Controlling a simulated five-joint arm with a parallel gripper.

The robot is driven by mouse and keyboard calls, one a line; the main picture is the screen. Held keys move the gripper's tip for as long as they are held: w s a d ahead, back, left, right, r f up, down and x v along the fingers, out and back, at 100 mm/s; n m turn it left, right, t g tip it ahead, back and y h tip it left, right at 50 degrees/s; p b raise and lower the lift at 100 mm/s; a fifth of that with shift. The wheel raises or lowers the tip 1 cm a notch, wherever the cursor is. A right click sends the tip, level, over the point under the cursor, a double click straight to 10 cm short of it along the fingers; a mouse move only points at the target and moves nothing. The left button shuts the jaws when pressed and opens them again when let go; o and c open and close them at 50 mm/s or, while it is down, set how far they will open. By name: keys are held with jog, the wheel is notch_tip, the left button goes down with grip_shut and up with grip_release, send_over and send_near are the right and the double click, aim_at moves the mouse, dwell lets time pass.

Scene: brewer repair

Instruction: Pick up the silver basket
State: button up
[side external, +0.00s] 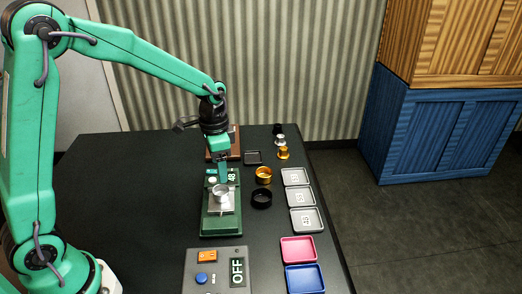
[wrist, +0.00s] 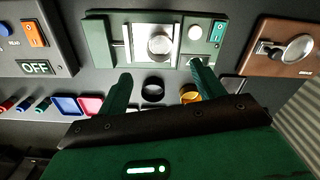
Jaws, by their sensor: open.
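A round silver basket (side external: 221,194) sits on the metal plate of the green brewer (side external: 222,226). In the wrist view the silver basket (wrist: 160,46) shows from above, round and bright, in the middle of the brewer's plate. My gripper (side external: 222,178) is above the brewer, close behind and over the basket. In the wrist view my gripper (wrist: 160,70) has its two fingers spread wide, with nothing between them. The basket lies beyond the fingertips, roughly centred between them. I cannot tell the exact height gap.
A black ring (side external: 262,198) and a gold basket (side external: 263,175) stand right of the brewer. Numbered grey trays (side external: 299,197), a pink tray (side external: 298,250) and a blue tray (side external: 304,279) line the right edge. A control box (side external: 217,272) reads OFF in front. A brown unit (side external: 235,140) stands behind.

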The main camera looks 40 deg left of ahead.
aim_at(221, 185)
jog(key=shift+w+f, duration=0.1)
jog(key=shift+f, duration=1.4)
jog(key=shift+f, duration=2.6)
jog(key=c, duration=1.1)
jog(key=shift+c, duration=0.2)
jog(key=shift+r, duration=0.15)
